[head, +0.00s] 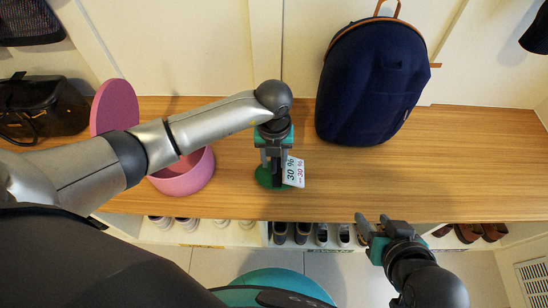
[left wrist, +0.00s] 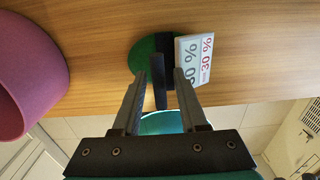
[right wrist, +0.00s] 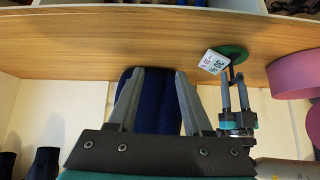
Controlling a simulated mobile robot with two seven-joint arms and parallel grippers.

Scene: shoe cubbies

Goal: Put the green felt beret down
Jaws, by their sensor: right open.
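The green felt beret (head: 264,178) lies on the wooden bench, flat and round in the right wrist view (right wrist: 236,50). A dark upright strip stands at it, and a white "30 %" card (head: 293,172) is beside it. My left gripper (head: 275,155) is directly above the beret and partly hides it in the head view. In the left wrist view its fingers (left wrist: 161,78) are apart, with the dark strip between them and gaps visible on both sides. My right gripper (head: 372,222) is open and empty in front of the bench edge.
A pink round box (head: 185,178) stands left of the beret, its pink lid (head: 114,107) upright behind. A navy backpack (head: 370,90) stands at the back right. A black bag (head: 40,112) is far left. Shoes sit in cubbies below. The bench's right part is clear.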

